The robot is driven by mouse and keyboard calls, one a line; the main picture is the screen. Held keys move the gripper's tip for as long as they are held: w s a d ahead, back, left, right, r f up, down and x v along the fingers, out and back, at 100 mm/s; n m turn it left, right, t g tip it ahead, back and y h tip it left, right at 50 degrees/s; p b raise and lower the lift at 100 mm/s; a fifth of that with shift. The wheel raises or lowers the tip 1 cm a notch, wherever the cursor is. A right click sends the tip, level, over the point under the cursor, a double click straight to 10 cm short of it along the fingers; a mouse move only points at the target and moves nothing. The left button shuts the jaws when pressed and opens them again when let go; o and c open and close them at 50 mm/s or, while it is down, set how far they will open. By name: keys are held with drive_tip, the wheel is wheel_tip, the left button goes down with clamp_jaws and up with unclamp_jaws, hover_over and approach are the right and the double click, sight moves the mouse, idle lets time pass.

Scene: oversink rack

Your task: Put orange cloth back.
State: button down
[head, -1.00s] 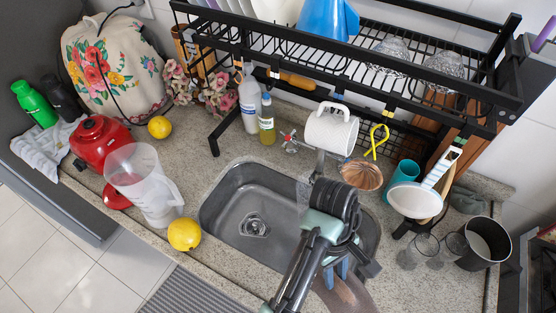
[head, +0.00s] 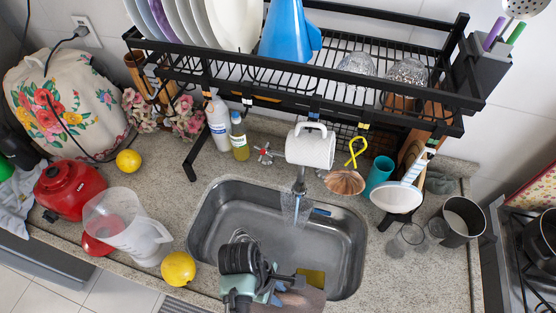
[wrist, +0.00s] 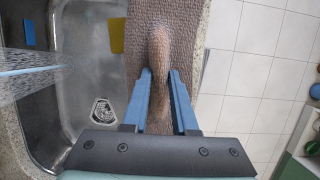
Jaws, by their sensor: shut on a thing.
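My gripper (wrist: 160,76) is shut on a brownish cloth (wrist: 142,45), the only cloth at the sink that could be the orange one. The blue fingers pinch a raised fold of it. In the head view the cloth (head: 305,299) lies over the front rim of the sink, beside my gripper (head: 273,294). My gripper and the bottom edge of the picture hide part of it. In the wrist view the cloth reaches up along the counter edge, with the sink basin (wrist: 75,75) to its left.
Water runs from the faucet (head: 299,186) into the sink (head: 215,212). A yellow sponge (head: 312,277) lies by the cloth. A yellow lemon (head: 178,268) and a clear blender jug (head: 125,225) stand left. The black dish rack (head: 300,92) spans above, with a white mug (head: 310,148) under it.

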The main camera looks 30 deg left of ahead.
sight(279, 297)
drive_tip(key=shift+f, duration=2.05)
drive_tip(key=shift+d, duration=0.1)
drive_tip(key=shift+f, duration=0.2)
drive_tip(key=c, duration=0.7)
unclamp_jaws()
drive_tip(key=v, duration=1.2)
drive_tip(key=shift+r, duration=0.2)
